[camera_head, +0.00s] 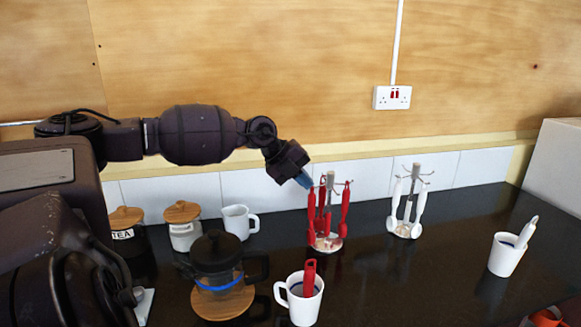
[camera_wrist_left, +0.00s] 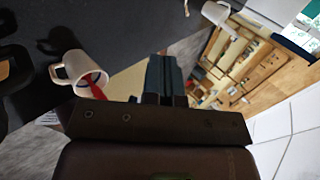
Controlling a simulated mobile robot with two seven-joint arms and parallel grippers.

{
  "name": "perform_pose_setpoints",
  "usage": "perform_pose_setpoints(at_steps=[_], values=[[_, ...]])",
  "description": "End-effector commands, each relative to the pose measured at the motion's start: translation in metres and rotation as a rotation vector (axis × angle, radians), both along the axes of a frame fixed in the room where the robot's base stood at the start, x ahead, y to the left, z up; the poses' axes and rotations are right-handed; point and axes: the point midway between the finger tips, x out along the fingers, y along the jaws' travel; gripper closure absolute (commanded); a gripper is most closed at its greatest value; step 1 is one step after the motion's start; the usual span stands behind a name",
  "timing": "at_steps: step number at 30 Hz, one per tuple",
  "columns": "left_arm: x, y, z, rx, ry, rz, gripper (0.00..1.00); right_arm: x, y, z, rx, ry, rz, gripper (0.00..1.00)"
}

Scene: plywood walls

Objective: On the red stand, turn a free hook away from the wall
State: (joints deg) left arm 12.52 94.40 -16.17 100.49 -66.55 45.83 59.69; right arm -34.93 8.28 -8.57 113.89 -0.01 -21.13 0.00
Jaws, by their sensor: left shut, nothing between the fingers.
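The red stand (camera_head: 331,180) is a rack with hooks at its top, standing on the dark counter near the white tiles. Several red utensils (camera_head: 345,208) hang from it. My left gripper (camera_head: 304,181) comes in from the left, pointing down and right, with its bluish fingers shut and empty at the stand's upper left. I cannot tell whether it touches a hook there, nor clearly which hook is free. In the left wrist view the shut fingers (camera_wrist_left: 165,78) show, but I cannot make out the stand. My right gripper is not in view.
A rack with white utensils (camera_head: 408,205) stands to the right. A white mug with a red utensil (camera_head: 302,304) and a dark coffee pot (camera_head: 216,258) stand in front. A white mug (camera_head: 237,221) and canisters (camera_head: 182,227) are left. Another mug (camera_head: 506,256) is far right.

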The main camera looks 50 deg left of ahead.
Motion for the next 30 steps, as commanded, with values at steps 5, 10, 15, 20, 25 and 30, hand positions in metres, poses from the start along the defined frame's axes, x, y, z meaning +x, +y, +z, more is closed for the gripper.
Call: perform_pose_setpoints(at_steps=[5, 10, 15, 20, 25, 30], values=[[-0.014, 0.005, 0.016, 0.005, 0.002, 0.001, 1.0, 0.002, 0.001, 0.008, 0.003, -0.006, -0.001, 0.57], [-0.024, 0.007, 0.029, 0.003, 0.0, 0.001, 1.0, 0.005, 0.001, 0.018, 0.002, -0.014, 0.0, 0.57], [-0.03, 0.008, 0.036, 0.002, -0.001, 0.001, 1.0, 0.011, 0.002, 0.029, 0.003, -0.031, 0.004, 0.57], [-0.033, 0.009, 0.039, 0.001, 0.0, 0.001, 1.0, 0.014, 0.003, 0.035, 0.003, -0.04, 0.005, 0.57], [-0.034, 0.009, 0.039, 0.001, -0.001, 0.0, 1.0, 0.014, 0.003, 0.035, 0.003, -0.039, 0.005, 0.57], [-0.033, 0.009, 0.039, 0.001, -0.001, 0.0, 1.0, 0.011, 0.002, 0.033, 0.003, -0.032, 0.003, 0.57]])
